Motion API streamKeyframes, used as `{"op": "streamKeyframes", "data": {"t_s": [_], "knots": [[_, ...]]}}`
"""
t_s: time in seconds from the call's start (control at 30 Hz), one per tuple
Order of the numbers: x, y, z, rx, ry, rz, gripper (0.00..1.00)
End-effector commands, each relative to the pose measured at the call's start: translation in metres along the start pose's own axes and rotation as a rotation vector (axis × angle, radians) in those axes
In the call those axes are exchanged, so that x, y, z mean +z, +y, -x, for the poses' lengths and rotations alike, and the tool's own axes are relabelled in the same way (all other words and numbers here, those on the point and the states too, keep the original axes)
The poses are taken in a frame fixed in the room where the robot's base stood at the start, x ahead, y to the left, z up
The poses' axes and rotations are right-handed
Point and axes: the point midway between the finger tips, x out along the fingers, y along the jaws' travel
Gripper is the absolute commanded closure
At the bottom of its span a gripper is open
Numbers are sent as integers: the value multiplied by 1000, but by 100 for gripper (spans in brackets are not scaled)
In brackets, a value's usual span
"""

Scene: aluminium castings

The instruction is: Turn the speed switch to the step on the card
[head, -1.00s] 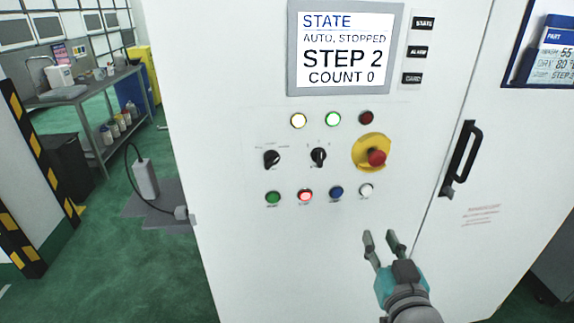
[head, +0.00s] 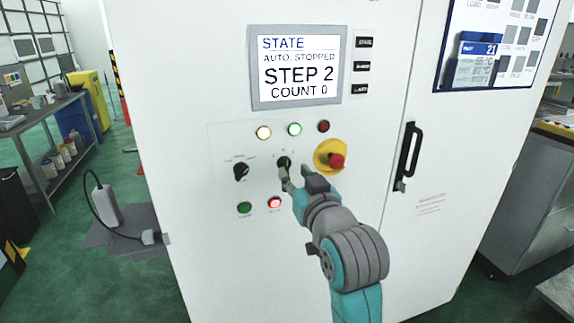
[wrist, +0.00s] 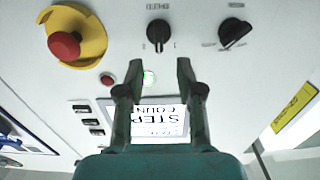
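The middle black rotary switch (head: 284,163), with small marks around it, sits on the white cabinet front; it also shows in the wrist view (wrist: 158,32). I take it as the speed switch, but its label is unreadable. My gripper (head: 294,176) is open and empty just in front of it, partly covering its lower side in the head view. In the wrist view, the spread fingertips (wrist: 158,68) stand apart from the knob. The screen (head: 298,66) reads AUTO, STOPPED, STEP 2, COUNT 0. The blue and white card (head: 476,68) hangs on the right board; its small text is unreadable.
A second black switch (head: 241,171) is left of the middle one. The red emergency stop (head: 337,161) on its yellow plate is close on the right. Lamps sit above; a green button (head: 244,207) and lit red button (head: 274,202) sit below. A door handle (head: 409,152) protrudes farther right.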

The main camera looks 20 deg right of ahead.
Motion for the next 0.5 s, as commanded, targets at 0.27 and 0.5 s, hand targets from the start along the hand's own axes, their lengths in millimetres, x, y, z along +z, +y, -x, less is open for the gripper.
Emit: {"op": "streamKeyframes", "data": {"t_s": [0.27,0.5], "knots": [[0,0,-41,0,-1,0,64],[0,0,-54,0,2,0,64]]}}
